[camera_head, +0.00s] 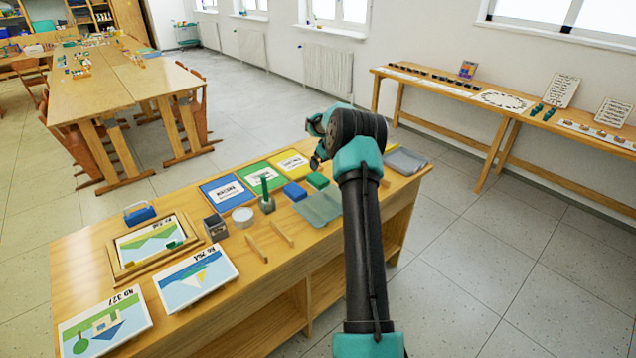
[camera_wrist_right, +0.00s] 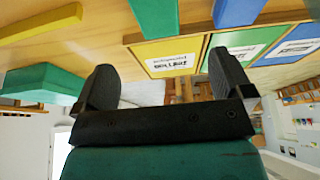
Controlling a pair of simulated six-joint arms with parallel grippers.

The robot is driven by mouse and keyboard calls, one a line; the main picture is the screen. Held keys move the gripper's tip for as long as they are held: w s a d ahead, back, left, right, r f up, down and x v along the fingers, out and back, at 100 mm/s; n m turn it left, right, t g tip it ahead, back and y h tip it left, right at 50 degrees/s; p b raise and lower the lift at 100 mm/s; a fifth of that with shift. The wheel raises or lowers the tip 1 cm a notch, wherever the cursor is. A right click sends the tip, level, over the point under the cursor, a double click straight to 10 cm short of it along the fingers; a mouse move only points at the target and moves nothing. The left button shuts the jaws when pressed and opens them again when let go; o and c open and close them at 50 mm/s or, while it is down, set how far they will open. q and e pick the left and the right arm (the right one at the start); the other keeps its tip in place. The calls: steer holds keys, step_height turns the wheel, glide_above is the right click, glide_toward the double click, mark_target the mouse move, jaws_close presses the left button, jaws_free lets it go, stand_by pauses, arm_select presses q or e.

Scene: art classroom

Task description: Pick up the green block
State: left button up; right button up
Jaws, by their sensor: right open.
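A small green block (camera_head: 317,180) lies on the wooden table, right of a blue block (camera_head: 294,190). In the right wrist view, which is upside down, a green shape (camera_wrist_right: 155,15) beside a blue one (camera_wrist_right: 238,10) at the top edge appears to be this pair, cut off by the frame. My right gripper (camera_head: 317,156) is above the table's far side, beyond the green block and partly hidden by its own wrist. In the wrist view its jaws (camera_wrist_right: 160,85) are apart with nothing between them. My left gripper is not in view.
Blue, green and yellow cards (camera_head: 292,163) lie along the far edge. A green upright holder (camera_head: 267,200), a round tin (camera_head: 243,216) and a grey-green sheet (camera_head: 319,208) are nearby. A larger green shape (camera_wrist_right: 45,82) shows at left in the wrist view; its identity is unclear.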

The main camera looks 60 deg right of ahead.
mark_target(318, 178)
steer(key=x, duration=0.6)
steer(key=shift+w+f, duration=0.1)
steer(key=shift+f, duration=0.1)
steer(key=shift+f, duration=0.1)
steer(key=shift+s+x, duration=0.2)
steer(key=shift+x, duration=2.3)
steer(key=shift+d, duration=0.15)
steer(key=shift+c, duration=0.3)
steer(key=c, duration=1)
